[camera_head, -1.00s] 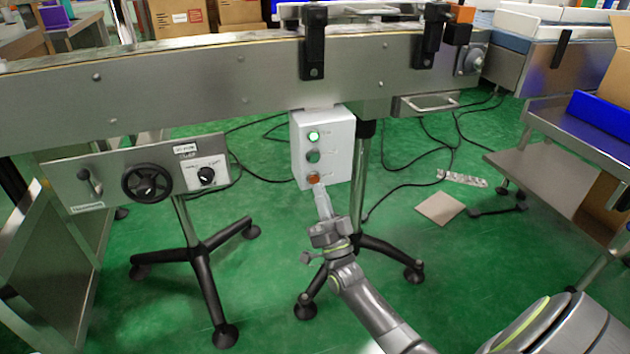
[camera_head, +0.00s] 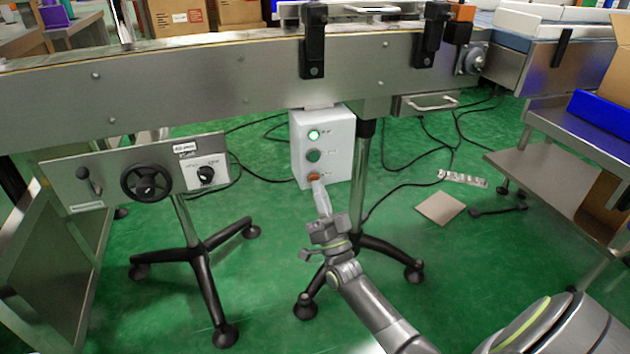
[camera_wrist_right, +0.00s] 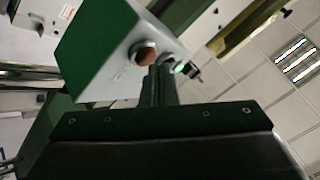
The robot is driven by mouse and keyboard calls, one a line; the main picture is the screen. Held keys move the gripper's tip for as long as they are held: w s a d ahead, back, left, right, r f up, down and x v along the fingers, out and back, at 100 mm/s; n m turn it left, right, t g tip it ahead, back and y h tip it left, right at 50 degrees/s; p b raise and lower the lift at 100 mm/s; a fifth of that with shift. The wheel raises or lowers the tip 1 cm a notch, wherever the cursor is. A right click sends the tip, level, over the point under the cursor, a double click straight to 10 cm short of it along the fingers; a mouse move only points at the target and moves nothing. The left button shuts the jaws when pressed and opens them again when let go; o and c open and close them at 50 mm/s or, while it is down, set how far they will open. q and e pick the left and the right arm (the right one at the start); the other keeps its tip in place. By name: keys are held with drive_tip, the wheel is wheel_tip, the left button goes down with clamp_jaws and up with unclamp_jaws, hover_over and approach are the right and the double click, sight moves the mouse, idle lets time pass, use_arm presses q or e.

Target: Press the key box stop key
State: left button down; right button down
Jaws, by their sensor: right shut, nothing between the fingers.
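The key box (camera_head: 340,160) is a pale grey box hung below the conveyor, with three round keys in a column on its face. The top key (camera_head: 314,135) glows green, the middle key (camera_head: 313,156) is green, and the bottom key (camera_head: 314,177) is red-orange. Their labels are too small to read. My right gripper (camera_head: 318,184) is shut and empty, its tips just below the red key. In the right wrist view the red key (camera_wrist_right: 145,53) shows beside the shut fingers (camera_wrist_right: 164,72); I cannot tell whether they touch the box. My left gripper is not in view.
The conveyor's steel side (camera_head: 200,82) runs above the box. A panel with a black handwheel (camera_head: 146,182) stands to the left on a black-footed stand. A support post (camera_head: 361,185) is just right of the box. Cables and a flat tan piece (camera_head: 440,208) lie on the green floor.

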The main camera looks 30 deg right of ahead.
drive_tip(key=shift+w+d, duration=0.1)
drive_tip(key=shift+w, duration=0.3)
idle(0.6)
idle(0.3)
drive_tip(key=shift+s+a, duration=0.2)
drive_tip(key=shift+s, duration=0.6)
drive_tip(key=shift+s+p, duration=0.1)
drive_tip(key=shift+p, duration=0.25)
drive_tip(key=s+p, duration=0.1)
drive_tip(key=s, duration=0.1)
drive_tip(key=s+a+p, duration=0.1)
drive_tip(key=s, duration=0.1)
drive_tip(key=shift+s+a, duration=0.1)
drive_tip(key=shift+s, duration=0.25)
